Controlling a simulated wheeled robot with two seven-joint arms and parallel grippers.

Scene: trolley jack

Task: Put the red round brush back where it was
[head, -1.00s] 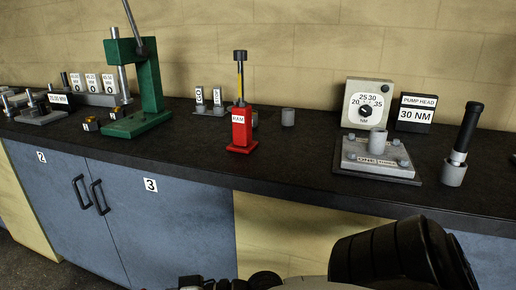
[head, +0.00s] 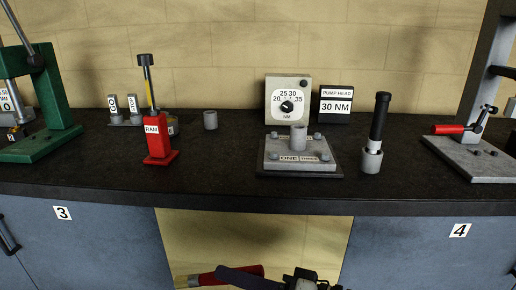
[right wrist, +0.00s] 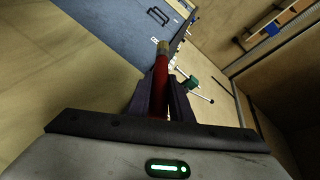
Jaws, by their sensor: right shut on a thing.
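The red round brush (head: 212,277) lies roughly level at the bottom edge of the head view, its pale end to the left. My right gripper (head: 240,275) is shut on it, below the front edge of the bench. In the right wrist view the red brush (right wrist: 160,84) sticks out from between the dark fingers of the gripper (right wrist: 160,108), with a tan tip at its far end. Its inner end is hidden by the gripper. My left gripper is in neither view now.
On the dark bench (head: 230,180) stand a red RAM jack (head: 158,140), a small grey cup (head: 210,120), a test block (head: 295,158), a grey holder with a black-handled tool (head: 372,160), a green press (head: 50,140) and a red-handled clamp (head: 470,160). Bare bench lies between the jack and block.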

